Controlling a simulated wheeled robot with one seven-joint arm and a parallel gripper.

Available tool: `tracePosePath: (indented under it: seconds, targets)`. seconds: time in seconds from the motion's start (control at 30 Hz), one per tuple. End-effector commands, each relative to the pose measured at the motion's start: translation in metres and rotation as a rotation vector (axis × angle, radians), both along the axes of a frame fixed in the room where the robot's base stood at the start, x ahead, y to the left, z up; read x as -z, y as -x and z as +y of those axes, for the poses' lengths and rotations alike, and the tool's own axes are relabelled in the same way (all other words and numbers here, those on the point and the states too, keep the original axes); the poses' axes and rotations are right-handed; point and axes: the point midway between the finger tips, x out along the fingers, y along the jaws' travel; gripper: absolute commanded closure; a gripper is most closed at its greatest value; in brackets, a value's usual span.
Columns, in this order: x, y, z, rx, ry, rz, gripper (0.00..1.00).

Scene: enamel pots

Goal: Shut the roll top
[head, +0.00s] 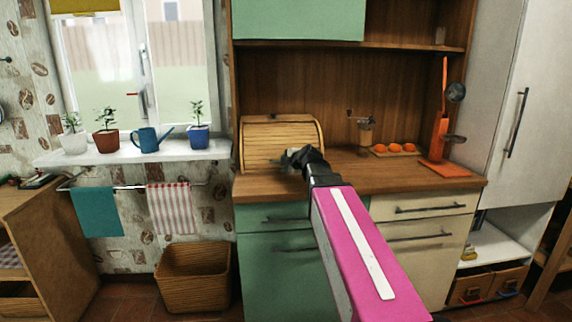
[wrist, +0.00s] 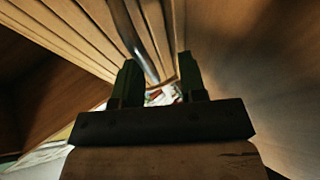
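The wooden roll-top box (head: 262,134) stands on the counter, its slatted curved front facing me. Slats show over much of its front; my gripper and arm cover part of the lower right, so I cannot tell how far the roll top is down. My gripper (head: 287,157) is at the box's lower front. In the wrist view, the slats (wrist: 75,42) fill the upper left, and a grey metal bar (wrist: 133,38), seemingly the handle, runs down toward the gap between my fingers. My gripper (wrist: 158,75) has its fingers apart there; contact with the bar is unclear.
The wooden counter (head: 345,182) has bare room right of the box. A small pot with utensils (head: 365,132), orange items on a board (head: 395,148) and an orange utensil stand (head: 440,140) stand farther right. A shelf (head: 350,45) hangs above. A potted sill is left.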

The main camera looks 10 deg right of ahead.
Motion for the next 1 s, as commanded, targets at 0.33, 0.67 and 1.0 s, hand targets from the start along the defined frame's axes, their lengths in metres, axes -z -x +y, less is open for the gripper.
tracePosePath:
  seconds: [0.33, 0.67, 1.0]
  targets:
    - [-0.005, 0.006, -0.003, 0.001, -0.001, -0.006, 0.62]
    - [-0.029, 0.055, -0.024, 0.002, -0.001, -0.006, 0.62]
    - [-0.045, 0.087, -0.040, 0.001, -0.001, -0.003, 0.62]
